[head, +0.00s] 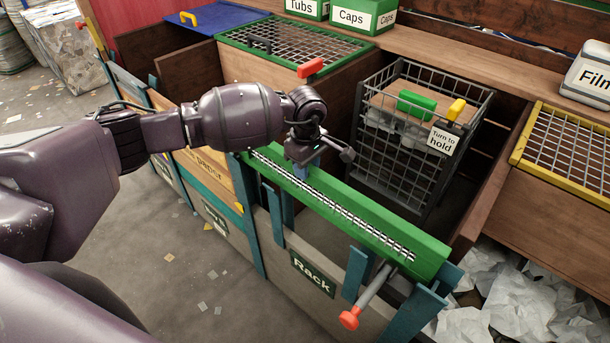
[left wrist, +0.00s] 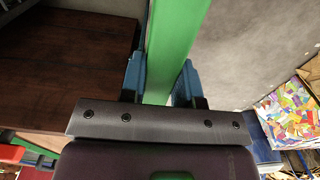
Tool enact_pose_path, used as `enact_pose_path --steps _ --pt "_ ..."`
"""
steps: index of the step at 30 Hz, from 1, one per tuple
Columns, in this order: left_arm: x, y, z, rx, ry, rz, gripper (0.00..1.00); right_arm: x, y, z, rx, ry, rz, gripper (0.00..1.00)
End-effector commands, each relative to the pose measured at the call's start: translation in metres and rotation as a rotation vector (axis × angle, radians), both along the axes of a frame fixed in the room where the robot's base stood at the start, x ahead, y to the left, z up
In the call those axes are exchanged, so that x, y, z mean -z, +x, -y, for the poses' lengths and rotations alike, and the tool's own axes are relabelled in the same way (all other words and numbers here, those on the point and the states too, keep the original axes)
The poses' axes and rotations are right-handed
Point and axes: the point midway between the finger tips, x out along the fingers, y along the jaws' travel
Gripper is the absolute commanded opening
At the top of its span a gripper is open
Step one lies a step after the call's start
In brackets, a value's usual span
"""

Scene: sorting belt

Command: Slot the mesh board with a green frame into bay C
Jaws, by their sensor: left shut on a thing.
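A long green-framed mesh board (head: 370,222) stands on edge between the blue-green posts of the rack, with a narrow strip of mesh showing along its top. My left gripper (head: 307,168) is shut on its upper green edge, left of the middle. In the left wrist view the green frame (left wrist: 176,45) runs between the two blue fingers (left wrist: 160,88). Another green-framed mesh panel (head: 300,42) lies flat over a wooden bay at the back, with a red handle on its near edge. No bay letter is readable, so I cannot tell which is bay C. My right gripper is not in view.
The rack sign (head: 312,273) is on the front wall, near a red-knobbed rod (head: 365,298). Behind the board stands a wire cage (head: 400,180) tagged "Turn to hold". A yellow-framed mesh panel (head: 517,150) is at right, a blue lid (head: 215,25) at back left. White paper fills the lower right.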

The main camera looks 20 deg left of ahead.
Motion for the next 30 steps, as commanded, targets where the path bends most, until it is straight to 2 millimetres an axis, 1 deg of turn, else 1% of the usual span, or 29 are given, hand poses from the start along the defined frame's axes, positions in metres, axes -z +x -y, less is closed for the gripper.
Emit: enact_pose_path --steps 1,9,13,16,19,30 --pt "-0.016 0.002 0.0 0.001 -0.001 0.008 0.0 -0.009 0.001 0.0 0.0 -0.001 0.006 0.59" --pt "-0.057 0.001 0.0 0.002 0.0 0.006 0.0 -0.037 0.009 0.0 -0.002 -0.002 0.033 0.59" --pt "-0.074 0.001 0.0 0.001 -0.001 0.006 0.0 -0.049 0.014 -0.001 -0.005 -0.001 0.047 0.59" --pt "-0.08 0.001 0.0 0.001 -0.001 0.005 0.0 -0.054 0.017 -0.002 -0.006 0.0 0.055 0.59" --pt "-0.08 0.001 0.0 0.001 -0.001 0.004 0.0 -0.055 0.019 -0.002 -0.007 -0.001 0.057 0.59" --pt "-0.079 0.001 0.0 0.001 -0.001 0.004 0.0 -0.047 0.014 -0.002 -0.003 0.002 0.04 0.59"
